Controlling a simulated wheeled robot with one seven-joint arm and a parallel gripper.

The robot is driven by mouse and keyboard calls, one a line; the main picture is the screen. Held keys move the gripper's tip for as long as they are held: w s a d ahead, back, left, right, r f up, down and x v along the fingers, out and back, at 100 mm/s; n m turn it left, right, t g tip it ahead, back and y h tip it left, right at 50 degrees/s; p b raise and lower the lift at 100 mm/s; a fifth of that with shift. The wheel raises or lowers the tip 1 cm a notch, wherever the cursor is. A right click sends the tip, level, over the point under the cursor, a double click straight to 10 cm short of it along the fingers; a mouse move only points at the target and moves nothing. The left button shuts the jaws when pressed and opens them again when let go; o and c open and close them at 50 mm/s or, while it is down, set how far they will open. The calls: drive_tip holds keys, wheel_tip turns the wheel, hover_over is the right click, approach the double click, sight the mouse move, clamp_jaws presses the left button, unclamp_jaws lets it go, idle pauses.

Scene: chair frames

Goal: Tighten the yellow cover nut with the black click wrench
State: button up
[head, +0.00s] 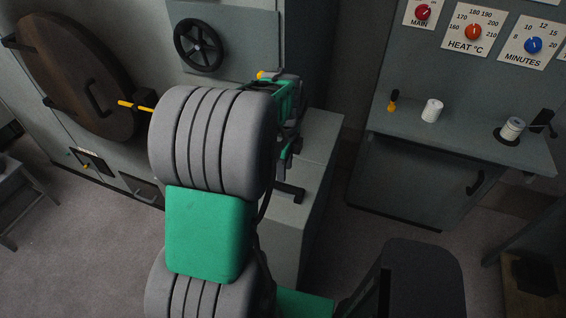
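My arm reaches up the middle of the head view, and its green and black end (287,105) is over the grey cabinet, beside the wall unit. The gripper's fingers are hidden or too small to make out, so I cannot tell whether it is open or holding something. A small yellow piece (262,75) shows just behind my arm's end; I cannot tell whether it is the cover nut. A black bar-like part (290,191) is at the grey cabinet's top; I cannot tell whether it is the click wrench. A yellow rod (128,104) sticks out left of my arm, by the round door.
A round brown door (75,75) and a black handwheel (198,45) are at the left. The grey cabinet (318,140) stands behind my arm. The right counter (460,140) holds two white spools (432,110) (512,128) and a small black-and-yellow item (393,101). Floor between is clear.

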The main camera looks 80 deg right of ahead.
sight(284, 185)
wheel_tip(284, 185, down, 8)
drive_tip(key=b, duration=0.5)
drive_tip(key=shift+r, duration=0.3)
drive_tip(key=shift+c, duration=0.9)
clamp_jaws()
wheel_tip(284, 185, up, 5)
drive_tip(key=p, duration=0.4)
drive_tip(key=shift+r, duration=0.15)
drive_tip(key=shift+w, duration=0.1)
